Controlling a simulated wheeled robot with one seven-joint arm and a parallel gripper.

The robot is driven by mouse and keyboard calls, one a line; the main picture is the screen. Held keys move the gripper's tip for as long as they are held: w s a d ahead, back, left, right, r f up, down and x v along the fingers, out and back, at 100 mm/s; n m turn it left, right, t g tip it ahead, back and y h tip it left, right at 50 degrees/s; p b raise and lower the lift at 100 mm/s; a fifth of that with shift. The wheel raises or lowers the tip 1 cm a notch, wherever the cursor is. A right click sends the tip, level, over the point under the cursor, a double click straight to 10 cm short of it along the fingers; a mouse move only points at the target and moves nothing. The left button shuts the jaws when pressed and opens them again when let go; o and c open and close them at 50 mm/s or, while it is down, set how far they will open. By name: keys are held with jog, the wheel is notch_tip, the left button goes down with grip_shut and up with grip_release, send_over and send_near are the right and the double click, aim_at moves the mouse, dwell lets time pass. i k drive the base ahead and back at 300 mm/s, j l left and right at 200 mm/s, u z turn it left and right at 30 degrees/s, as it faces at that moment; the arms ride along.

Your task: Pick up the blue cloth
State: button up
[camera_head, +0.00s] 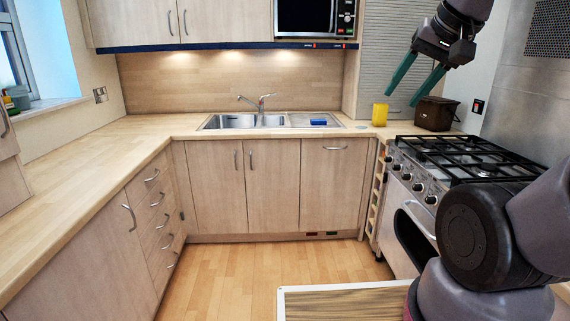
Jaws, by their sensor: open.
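The blue cloth (318,122) is a small blue item on the ribbed drainer of the sink unit (296,124), at the right of the basins. My gripper (400,97) is at the upper right with its two long green fingers apart and nothing between them. It appears in the air, to the right of the blue cloth and above its level in the picture. Nothing covers the cloth from this view.
A yellow cup-like object (379,115) and a dark brown box (435,114) stand on the worktop near my gripper. A gas cooker (460,158) with black grates is at right. The tap (260,101) rises behind the basins. The left worktop (90,183) is clear.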

aim_at(319, 121)
jog(key=i, duration=2.1)
jog(key=i+z, duration=0.1)
jog(key=i, duration=0.45)
jog(key=i+j+z, duration=0.15)
jog(key=i, duration=0.4)
jog(key=i+j+z, duration=0.1)
jog(key=i, duration=0.45)
